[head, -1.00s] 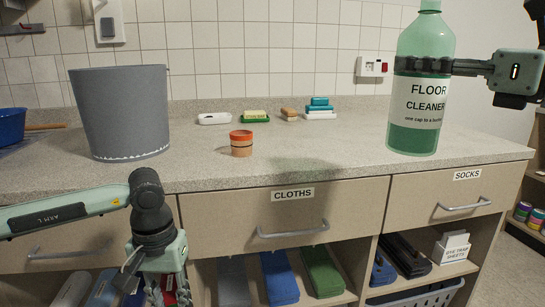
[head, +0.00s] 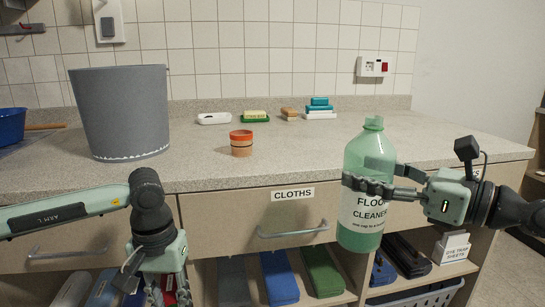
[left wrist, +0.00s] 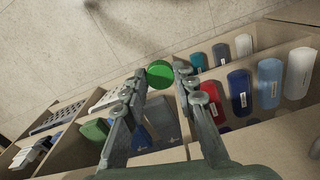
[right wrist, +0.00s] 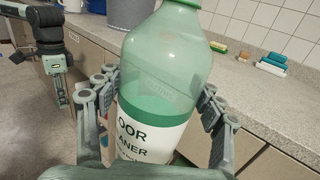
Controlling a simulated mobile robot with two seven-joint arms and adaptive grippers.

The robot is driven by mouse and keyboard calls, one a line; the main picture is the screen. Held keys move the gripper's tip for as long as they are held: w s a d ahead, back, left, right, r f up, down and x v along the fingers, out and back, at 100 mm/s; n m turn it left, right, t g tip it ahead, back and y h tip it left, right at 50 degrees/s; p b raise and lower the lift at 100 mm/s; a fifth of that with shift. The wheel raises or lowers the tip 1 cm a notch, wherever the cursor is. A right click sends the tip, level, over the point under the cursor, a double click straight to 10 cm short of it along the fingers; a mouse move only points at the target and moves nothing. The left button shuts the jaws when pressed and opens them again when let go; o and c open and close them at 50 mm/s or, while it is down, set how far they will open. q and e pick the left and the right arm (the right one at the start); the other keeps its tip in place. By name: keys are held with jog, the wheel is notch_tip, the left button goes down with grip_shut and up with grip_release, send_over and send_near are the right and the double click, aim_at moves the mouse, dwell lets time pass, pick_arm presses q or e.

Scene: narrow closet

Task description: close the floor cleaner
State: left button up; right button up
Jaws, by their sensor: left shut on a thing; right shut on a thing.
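The floor cleaner is a green translucent bottle (head: 364,218) with a white label and an open neck without a cap. It is held in front of the counter's front edge, nearly upright. My right gripper (head: 372,186) is shut around its body; the right wrist view shows the bottle (right wrist: 160,85) between the fingers. My left gripper (head: 150,290) is low at the lower left of the head view, apart from the bottle. In the left wrist view it is shut on a round green cap (left wrist: 160,74) at its fingertips. The cap is hidden in the head view.
A grey bucket (head: 121,115), a small orange-topped pot (head: 241,143) and soaps (head: 255,116) stand on the counter (head: 290,155). Drawers with handles (head: 293,230) and open shelves with rolled cloths lie below. The counter's right part is clear.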

aim_at(382, 223)
jog(key=shift+s+d+f+m+t+h, duration=0.15)
jog(key=shift+f+m+t+h, duration=0.1)
jog(key=shift+f, duration=0.7)
jog(key=shift+s+f+m+t+h, duration=0.15)
jog(key=shift+f+t, duration=0.1)
jog(key=shift+f, duration=0.65)
jog(key=shift+m+t+h, duration=0.6)
jog(key=shift+h, duration=0.1)
jog(key=shift+s+d+f, duration=0.15)
jog(key=shift+f, duration=0.6)
jog(key=shift+s+d+f, duration=0.1)
jog(key=shift+f, duration=0.6)
jog(key=shift+s+d+f, duration=0.15)
jog(key=shift+f, duration=0.6)
jog(key=s+d+f+m+t+h, duration=0.1)
jog(key=s+d+f+m+h, duration=0.15)
jog(key=f, duration=0.55)
jog(key=s+d+f+m+t+h, duration=0.1)
jog(key=s+d+f+t+h, duration=0.2)
jog(key=f, duration=0.5)
jog(key=shift+a+r+m+h, duration=0.2)
jog(key=shift+a+m+h, duration=0.5)
jog(key=shift+h, duration=0.3)
jog(key=shift+a+r+m+h, duration=0.2)
jog(key=shift+a+m+h, duration=0.55)
jog(key=shift+h, duration=0.2)
jog(key=shift+a+r+m+h, duration=0.2)
jog(key=shift+a+m+h, duration=0.5)
jog(key=shift+h, duration=0.3)
